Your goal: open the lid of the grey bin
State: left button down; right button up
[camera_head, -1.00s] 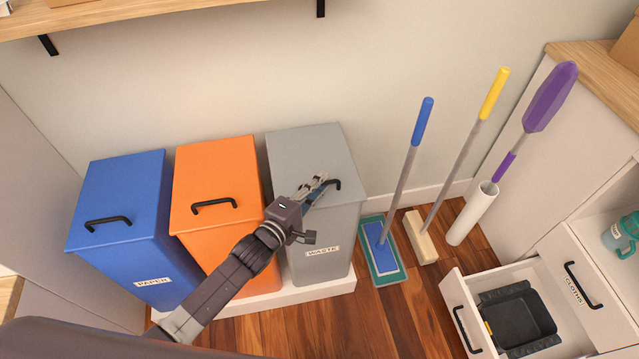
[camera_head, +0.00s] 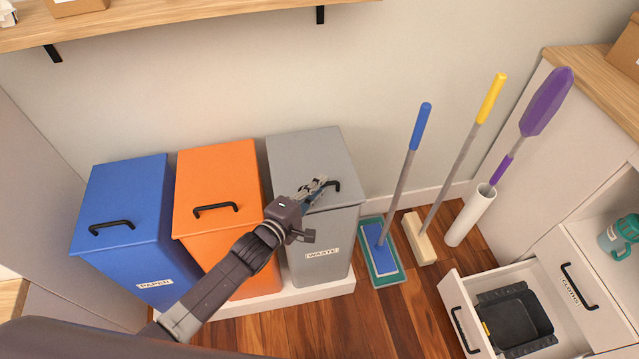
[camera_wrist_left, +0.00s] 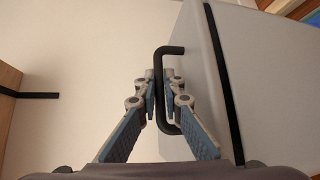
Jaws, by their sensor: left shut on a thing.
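The grey bin (camera_head: 323,244), labelled WASTE, stands at the right end of the row of bins. Its lid (camera_head: 305,155) lies flat and closed, with a black handle (camera_head: 334,187) at its front edge. My left gripper (camera_head: 318,186) reaches over the lid's front from the left. In the left wrist view, its two blue-grey fingers (camera_wrist_left: 164,92) are shut on the black handle (camera_wrist_left: 170,50), with the lid's surface behind. Part of the handle is hidden by the fingers. My right gripper is not in view.
An orange bin (camera_head: 215,175) and a blue bin (camera_head: 122,195) stand to the left. A blue mop (camera_head: 396,190), a yellow-handled broom (camera_head: 440,190) and a purple duster (camera_head: 545,105) stand to the right. An open drawer (camera_head: 465,310) is at lower right. A wooden shelf (camera_head: 200,15) hangs above.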

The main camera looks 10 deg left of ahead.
pick_arm(q)
jog(key=w+a+r+n+g+p, duration=0.1)
jog(key=w+r+p, duration=0.2)
jog(key=r+p, duration=0.2)
jog(key=w+a+r+n+g+p, duration=0.1)
jog(key=w+r+p, duration=0.3)
jog(key=r+p, duration=0.2)
jog(key=shift+a+r+g, duration=0.25)
jog(key=shift+r+g, duration=0.15)
jog(key=shift+r, duration=0.8)
jog(key=shift+w, duration=0.1)
